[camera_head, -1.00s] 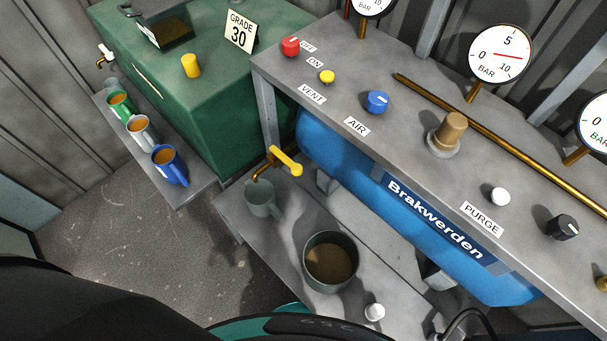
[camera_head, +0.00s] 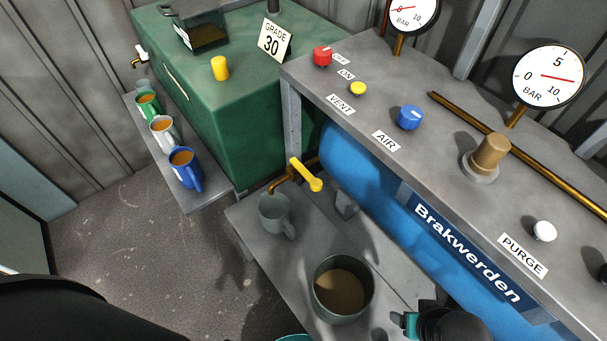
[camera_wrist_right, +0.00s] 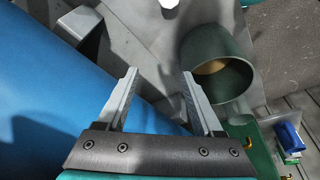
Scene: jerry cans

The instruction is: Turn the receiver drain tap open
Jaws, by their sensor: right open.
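The receiver drain tap (camera_head: 306,175) has a yellow lever and a brass spout. It sits at the left end of the blue receiver tank (camera_head: 345,170), above a grey mug (camera_head: 275,215) on the low shelf. The lever points down and to the right. My right gripper (camera_wrist_right: 160,72) is open and empty in the right wrist view, beside the blue tank and near a dark green pot. In the head view only part of my right arm's end shows at the bottom right, well apart from the tap. My left gripper is not in view.
The dark pot (camera_head: 342,288) of brown liquid stands on the low shelf (camera_head: 262,255), between my right arm and the tap. The panel (camera_head: 440,145) with knobs overhangs the tank. Filled mugs (camera_head: 184,168) stand on the left ledge by a green tank (camera_head: 215,115).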

